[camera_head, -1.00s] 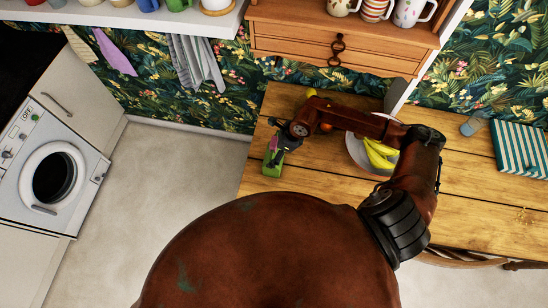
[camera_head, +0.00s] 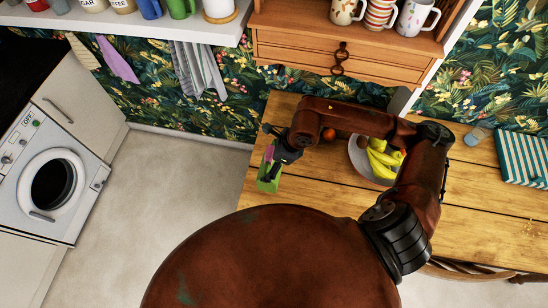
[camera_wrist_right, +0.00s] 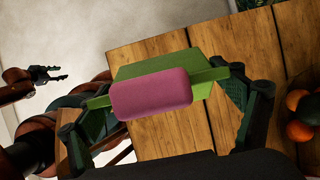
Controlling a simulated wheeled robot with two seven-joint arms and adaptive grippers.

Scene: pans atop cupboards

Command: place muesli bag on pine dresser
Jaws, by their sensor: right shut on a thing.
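The muesli bag appears as a green packet with a pink-purple block on its near side. It shows in the head view (camera_head: 267,179) near the left end of the wooden table, and in the right wrist view (camera_wrist_right: 165,66). My right gripper (camera_head: 272,156) is shut on it, with one dark finger on each side in the wrist view. I cannot tell how high the bag is above the table. The pine dresser (camera_head: 300,53), a wooden unit with drawers, is at the top of the head view. My left gripper (camera_wrist_right: 50,75) is open and empty at the wrist view's left.
Several mugs (camera_head: 380,14) stand on the dresser. A bowl of bananas (camera_head: 362,162) sits on the table (camera_head: 320,194), under my right arm. A striped book (camera_head: 524,157) and a glass (camera_head: 478,134) are on the right. The table's front part is fairly clear.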

